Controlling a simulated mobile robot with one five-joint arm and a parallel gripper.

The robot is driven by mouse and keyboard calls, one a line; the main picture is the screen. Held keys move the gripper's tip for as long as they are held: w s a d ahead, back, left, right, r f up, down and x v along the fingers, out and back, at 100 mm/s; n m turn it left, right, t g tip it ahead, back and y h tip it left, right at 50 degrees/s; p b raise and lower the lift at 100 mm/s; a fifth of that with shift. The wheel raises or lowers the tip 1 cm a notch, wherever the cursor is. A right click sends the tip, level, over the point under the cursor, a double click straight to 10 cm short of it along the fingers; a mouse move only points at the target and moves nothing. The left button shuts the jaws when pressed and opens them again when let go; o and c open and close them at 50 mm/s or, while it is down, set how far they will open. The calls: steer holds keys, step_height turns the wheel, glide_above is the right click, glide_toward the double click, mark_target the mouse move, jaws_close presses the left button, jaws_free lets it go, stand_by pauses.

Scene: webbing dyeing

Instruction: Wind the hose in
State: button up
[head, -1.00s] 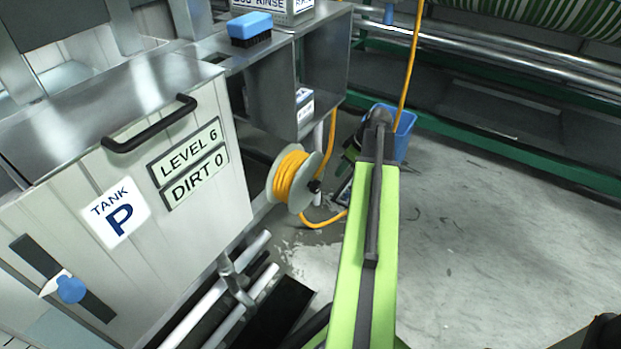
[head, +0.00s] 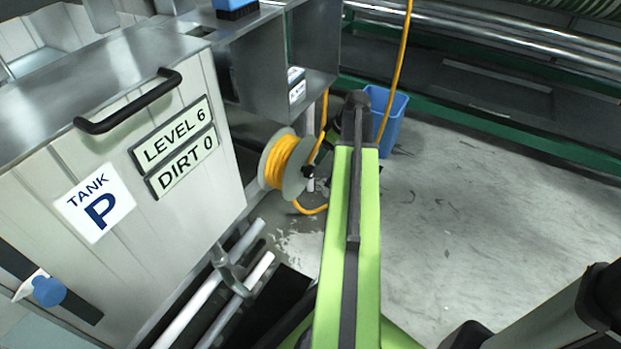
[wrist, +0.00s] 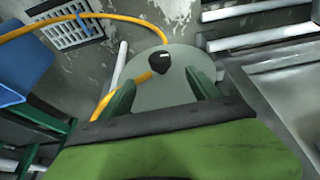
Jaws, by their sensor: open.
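The hose reel has a pale grey round flange (head: 295,180) and stands beside tank P. Yellow hose (head: 280,162) is wound on it, and a loose length loops below the reel. A small black knob (head: 308,171) sticks out of the flange. In the wrist view, the flange (wrist: 165,90) faces me and the knob (wrist: 160,62) lies just beyond my fingertips, roughly between them. My gripper (wrist: 162,88) is open and empty, its green fingers apart in front of the flange. In the head view my arm mostly hides it.
Tank P (head: 150,210), with a black handle, stands at left. A blue bucket (head: 393,122) stands behind my arm, with yellow hose rising past it. A floor grate (wrist: 78,30) shows in the wrist view. The grey floor (head: 470,210) at right is clear.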

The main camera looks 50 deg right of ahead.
mark_target(313, 170)
steer(key=b+x, duration=1)
steer(key=x, duration=0.3)
steer(key=shift+s+d+f+b, duration=0.1)
steer(key=shift+s+f+b, duration=0.1)
steer(key=shift+b, duration=0.2)
steer(key=shift+w+f, duration=0.15)
steer(key=shift+w, duration=0.05)
